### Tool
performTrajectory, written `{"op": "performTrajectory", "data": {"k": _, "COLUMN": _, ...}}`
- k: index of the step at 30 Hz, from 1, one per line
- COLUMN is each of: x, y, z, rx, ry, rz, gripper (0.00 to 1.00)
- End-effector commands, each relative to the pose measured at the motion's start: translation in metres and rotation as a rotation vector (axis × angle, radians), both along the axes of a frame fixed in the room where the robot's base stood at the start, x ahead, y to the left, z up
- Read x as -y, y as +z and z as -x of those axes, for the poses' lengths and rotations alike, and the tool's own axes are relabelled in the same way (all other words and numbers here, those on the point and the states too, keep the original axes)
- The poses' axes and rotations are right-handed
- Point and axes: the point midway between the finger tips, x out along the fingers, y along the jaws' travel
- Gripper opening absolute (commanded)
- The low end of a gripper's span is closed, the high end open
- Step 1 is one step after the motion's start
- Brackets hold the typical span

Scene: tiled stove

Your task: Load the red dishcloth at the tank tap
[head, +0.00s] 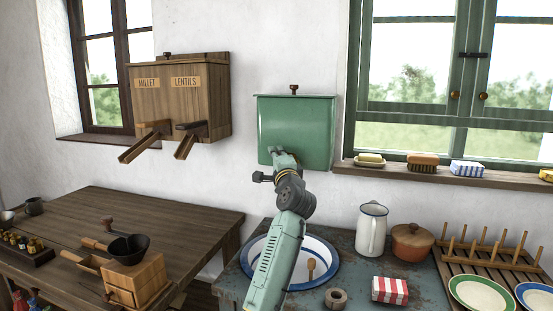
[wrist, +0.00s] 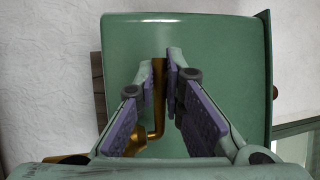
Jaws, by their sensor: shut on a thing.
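The green wall tank (head: 296,125) hangs above the washstand, and its front fills much of the wrist view (wrist: 215,70). My gripper (head: 281,158) is at the tank's lower front. In the wrist view my gripper (wrist: 161,72) is shut on the upright brass lever of the tap (wrist: 158,100), with one purple-padded finger on each side. A bent brass part shows lower left, partly behind the finger. The red dishcloth (head: 389,290), red-and-white striped and folded, lies on the washstand top, right of the basin (head: 328,266) and apart from my gripper.
A white jug (head: 372,230), a brown lidded pot (head: 412,242) and a dish rack (head: 495,258) stand at right. A brown ring (head: 336,298) lies by the cloth. A blue striped cloth (head: 467,168) is on the sill. A wooden table (head: 150,215) stands left.

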Motion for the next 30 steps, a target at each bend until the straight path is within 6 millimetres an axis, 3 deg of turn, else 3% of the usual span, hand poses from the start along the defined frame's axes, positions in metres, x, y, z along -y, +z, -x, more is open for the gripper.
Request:
{"op": "performTrajectory", "data": {"k": 7, "x": 0.0026, "y": -0.0013, "z": 0.0082, "rx": 0.000, "ry": 0.149, "rz": 0.001, "gripper": 0.00}}
{"op": "performTrajectory", "data": {"k": 18, "x": 0.0011, "y": -0.0001, "z": 0.0100, "rx": 0.001, "ry": 0.174, "rz": 0.002, "gripper": 0.00}}
{"op": "performTrajectory", "data": {"k": 19, "x": 0.0011, "y": 0.0000, "z": 0.0100, "rx": 0.001, "ry": 0.174, "rz": 0.002, "gripper": 0.11}}
{"op": "performTrajectory", "data": {"k": 27, "x": 0.0011, "y": 0.0000, "z": 0.0099, "rx": 0.000, "ry": 0.174, "rz": 0.001, "gripper": 0.29}}
{"op": "performTrajectory", "data": {"k": 30, "x": 0.0011, "y": 0.0000, "z": 0.0099, "rx": 0.000, "ry": 0.173, "rz": 0.001, "gripper": 0.30}}
